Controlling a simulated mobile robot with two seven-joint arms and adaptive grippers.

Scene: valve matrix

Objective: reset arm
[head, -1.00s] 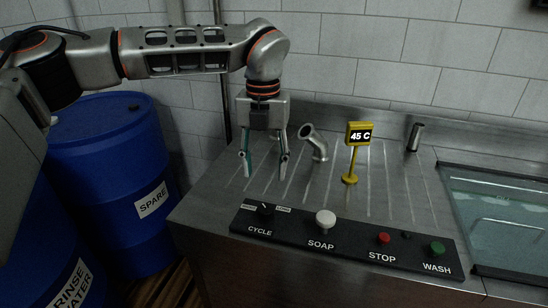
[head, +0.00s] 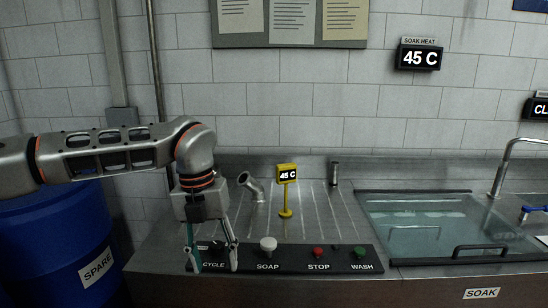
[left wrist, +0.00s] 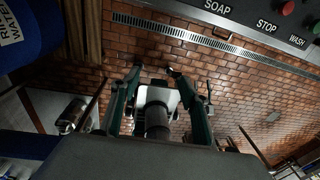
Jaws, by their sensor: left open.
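My left arm comes in from the left in the head view, with its forearm level and its wrist bent down. My left gripper (head: 212,266) points down with its fingers apart and nothing between them. It shows in front of the CYCLE end of the black control panel (head: 300,257) and partly hides that knob. In the left wrist view the two fingers (left wrist: 154,70) are also apart, with brick floor beyond them. My right gripper is in neither view.
A white SOAP knob (head: 268,245), red STOP button (head: 318,252) and green WASH button (head: 360,252) sit on the panel. Behind are a bent pipe (head: 252,187) and a yellow 45 C gauge (head: 287,174). A sink (head: 440,222) is right; a blue SPARE barrel (head: 60,250) left.

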